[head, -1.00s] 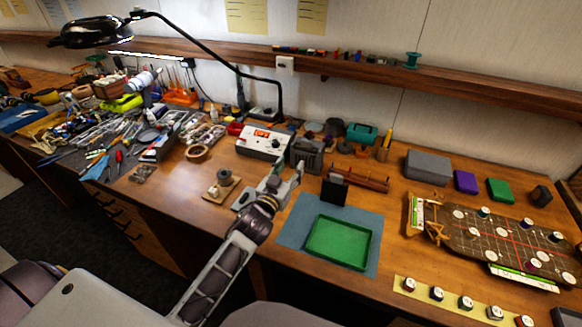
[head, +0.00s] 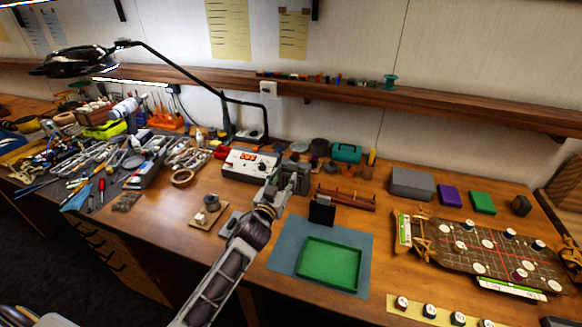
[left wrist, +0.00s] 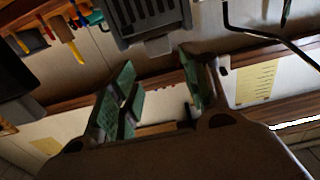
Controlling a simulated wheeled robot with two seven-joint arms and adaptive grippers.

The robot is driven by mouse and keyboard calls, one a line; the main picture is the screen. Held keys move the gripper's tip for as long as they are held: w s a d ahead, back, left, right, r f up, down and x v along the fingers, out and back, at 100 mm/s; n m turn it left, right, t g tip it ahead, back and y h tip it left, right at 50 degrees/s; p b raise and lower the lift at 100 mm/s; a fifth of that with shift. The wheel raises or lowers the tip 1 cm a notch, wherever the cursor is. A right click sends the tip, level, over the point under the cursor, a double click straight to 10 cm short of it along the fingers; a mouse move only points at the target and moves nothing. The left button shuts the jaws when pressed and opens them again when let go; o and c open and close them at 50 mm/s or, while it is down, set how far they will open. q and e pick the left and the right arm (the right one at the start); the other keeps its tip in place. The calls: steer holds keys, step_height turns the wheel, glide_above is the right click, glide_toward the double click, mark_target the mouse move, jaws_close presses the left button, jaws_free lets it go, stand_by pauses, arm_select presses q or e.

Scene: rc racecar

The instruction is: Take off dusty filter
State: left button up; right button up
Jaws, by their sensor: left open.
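A dark grey box-shaped unit (head: 299,171) stands on the workbench beside the white control unit. In the left wrist view its slatted grey face (left wrist: 150,18) fills the top middle. I cannot tell a separate dusty filter apart from this slatted part. My left gripper (head: 280,184) is just in front of the grey unit and partly hides it. In the left wrist view the left gripper (left wrist: 157,88) has its green-padded fingers apart, with nothing between them. The slatted face lies beyond the fingertips, and contact is not visible. My right gripper is out of view.
A white unit with a red display (head: 248,164) stands left of the gripper. A black block (head: 322,211) and a wooden rack (head: 346,198) are to the right. A green tray (head: 330,262) lies on a blue mat (head: 286,252) in front. A lamp arm (head: 200,72) arches behind.

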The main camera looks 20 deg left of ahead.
mark_target(291, 163)
arm_select(q)
steer(key=shift+w, duration=1.8)
steer(key=shift+w+d+p, duration=0.15)
steer(key=shift+w+p, duration=0.25)
steer(key=shift+w, duration=1.7)
steer(key=shift+c, duration=0.3)
steer(key=c, duration=0.7)
steer(key=shift+r+p, duration=0.45)
steer(key=shift+r, duration=0.3)
